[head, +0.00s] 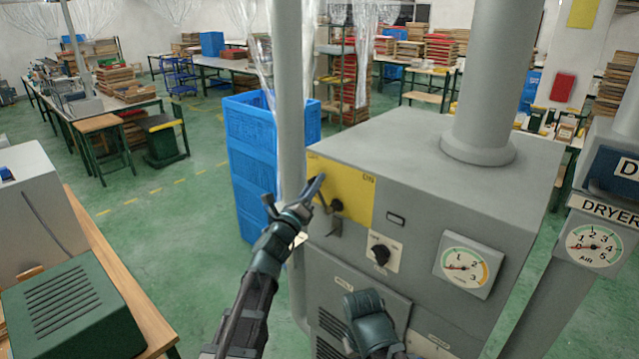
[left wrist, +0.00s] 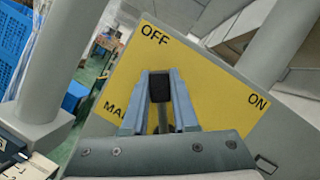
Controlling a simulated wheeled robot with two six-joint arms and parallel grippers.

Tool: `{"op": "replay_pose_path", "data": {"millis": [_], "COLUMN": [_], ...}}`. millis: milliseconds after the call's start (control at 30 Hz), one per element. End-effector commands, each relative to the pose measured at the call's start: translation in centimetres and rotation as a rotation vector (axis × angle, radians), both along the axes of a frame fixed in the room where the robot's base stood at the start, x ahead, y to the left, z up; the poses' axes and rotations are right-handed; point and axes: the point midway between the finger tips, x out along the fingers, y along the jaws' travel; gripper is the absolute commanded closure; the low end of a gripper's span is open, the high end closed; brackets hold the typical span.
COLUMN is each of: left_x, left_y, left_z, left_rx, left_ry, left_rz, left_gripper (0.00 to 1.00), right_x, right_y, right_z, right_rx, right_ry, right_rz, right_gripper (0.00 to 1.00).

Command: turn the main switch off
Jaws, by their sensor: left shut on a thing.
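The main switch is a lever on a yellow plate (head: 355,187) on the front of the grey machine (head: 415,160). In the left wrist view the plate (left wrist: 215,100) reads OFF at the top and ON at the right. The lever's black knob (left wrist: 160,86) sits between the fingers of my left gripper (left wrist: 159,88), which is shut on it. In the head view the left gripper (head: 317,187) covers the lever's end. The lever (head: 328,197) leans up and left from its pivot, towards the OFF side and away from ON. My right gripper's fingers do not show.
Below the plate are a black rotary knob (head: 381,254) and a round gauge (head: 467,267). A grey post (head: 290,100) and blue crates (head: 255,150) stand close to the left. A dark teal part of my body is before the lower panel. Green floor is open farther left.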

Motion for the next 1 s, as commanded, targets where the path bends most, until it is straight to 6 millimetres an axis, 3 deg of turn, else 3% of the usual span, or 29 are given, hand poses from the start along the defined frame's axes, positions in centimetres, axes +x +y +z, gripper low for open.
{"op": "replay_pose_path", "data": {"millis": [400,933,967,1000], "left_x": [0.55,0.60,0.60,0.60], "left_y": [0.81,0.91,0.91,0.91], "left_z": [-0.88,-1.05,-1.05,-1.05], "left_rx": [-0.123,-0.140,-0.140,-0.140], "left_ry": [0.092,0.105,0.105,0.104], "left_rz": [0.001,0.002,0.002,0.001], "left_gripper": [1.00,1.00,0.69,0.62], "right_x": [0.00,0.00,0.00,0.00], "right_y": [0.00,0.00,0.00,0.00], "right_z": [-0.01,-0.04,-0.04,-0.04], "right_rx": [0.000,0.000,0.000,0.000], "right_ry": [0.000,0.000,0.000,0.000], "right_rz": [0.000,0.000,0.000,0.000], "right_gripper": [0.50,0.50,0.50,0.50]}}
